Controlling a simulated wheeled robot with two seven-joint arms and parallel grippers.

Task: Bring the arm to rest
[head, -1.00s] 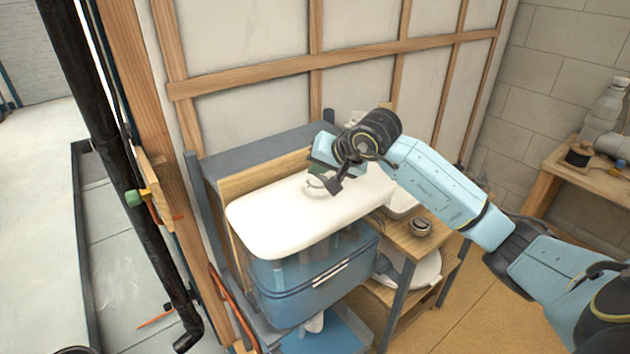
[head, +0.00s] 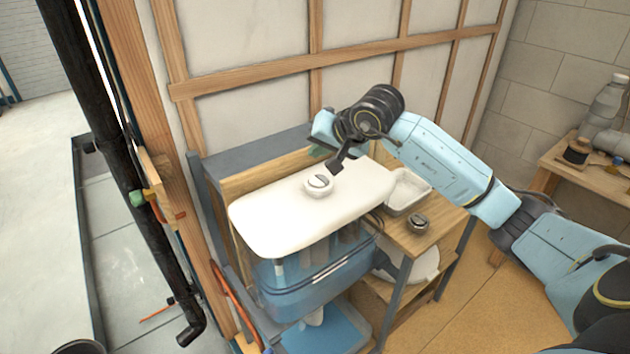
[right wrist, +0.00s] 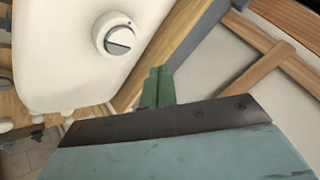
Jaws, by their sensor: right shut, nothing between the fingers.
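My right gripper (head: 322,147) is at the end of the light blue right arm, above the back edge of a white board-like lid (head: 270,221). Its green fingers show in the right wrist view (right wrist: 157,88), together and empty. A round white knob with a grey slot (head: 318,185) sits on top of the lid, a little in front of the gripper and apart from it. The knob also shows in the right wrist view (right wrist: 117,36). My left gripper is not in view.
The lid lies over a translucent blue tub (head: 315,285) on a wood-and-grey-metal stand. A white tray (head: 408,190) and a small dark round item (head: 418,222) sit on a wooden shelf at right. A black pipe (head: 110,150) runs down at left. The framed wall (head: 265,110) stands close behind.

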